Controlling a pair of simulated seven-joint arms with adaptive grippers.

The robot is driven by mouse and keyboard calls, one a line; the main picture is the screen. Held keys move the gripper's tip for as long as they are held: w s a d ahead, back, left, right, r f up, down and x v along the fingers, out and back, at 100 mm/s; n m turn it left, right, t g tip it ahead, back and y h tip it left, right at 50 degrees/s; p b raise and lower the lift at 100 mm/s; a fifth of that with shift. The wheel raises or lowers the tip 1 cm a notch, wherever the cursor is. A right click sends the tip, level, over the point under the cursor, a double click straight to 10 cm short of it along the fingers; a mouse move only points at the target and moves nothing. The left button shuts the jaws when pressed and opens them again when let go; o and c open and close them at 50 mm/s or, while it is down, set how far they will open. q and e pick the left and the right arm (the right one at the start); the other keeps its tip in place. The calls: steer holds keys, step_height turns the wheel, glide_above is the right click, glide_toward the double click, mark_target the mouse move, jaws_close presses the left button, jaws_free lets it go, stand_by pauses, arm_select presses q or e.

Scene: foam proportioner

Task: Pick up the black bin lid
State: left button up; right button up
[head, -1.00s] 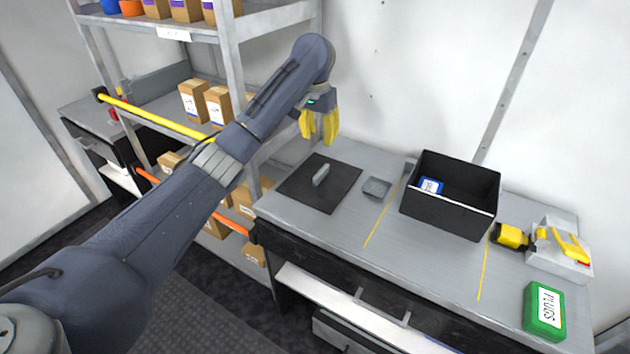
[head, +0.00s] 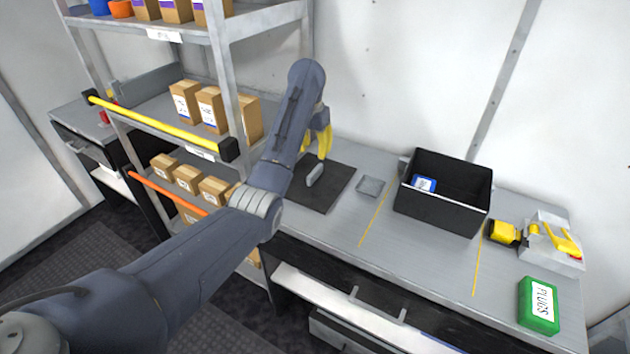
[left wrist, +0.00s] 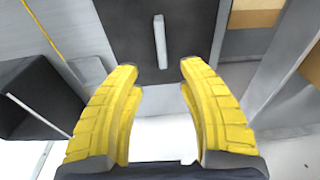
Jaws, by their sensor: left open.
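The black bin lid (head: 326,190) lies flat on the grey bench, at its left end, with a light grey bar handle (head: 314,175) on top. My left gripper (head: 320,147) is open with yellow fingers, above the far side of the lid and apart from it. In the left wrist view the open fingers (left wrist: 162,80) frame nothing, and the lid (left wrist: 190,32) with its upright handle bar (left wrist: 160,42) shows just beyond the tips. My arm hides the lid's left part in the head view. My right gripper is not in view.
The open black bin (head: 440,212) holds a blue item (head: 424,184). A small grey tray (head: 370,186) sits between lid and bin. A yellow-handled device (head: 552,240) and green PLUGS box (head: 538,305) stand at right. A shelf rack (head: 225,90) with boxes borders the lid's left.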

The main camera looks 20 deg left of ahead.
mark_target(315, 171)
arm_select(q)
steer(key=shift+s+f, duration=0.15)
steer(key=shift+f, duration=1.2)
steer(key=shift+w+f, duration=0.25)
steer(key=shift+f, duration=1.15)
steer(key=shift+w+f, duration=0.2)
steer(key=shift+f, duration=1.15)
steer(key=shift+w+f, duration=0.25)
steer(key=shift+f, duration=1.15)
jaws_close()
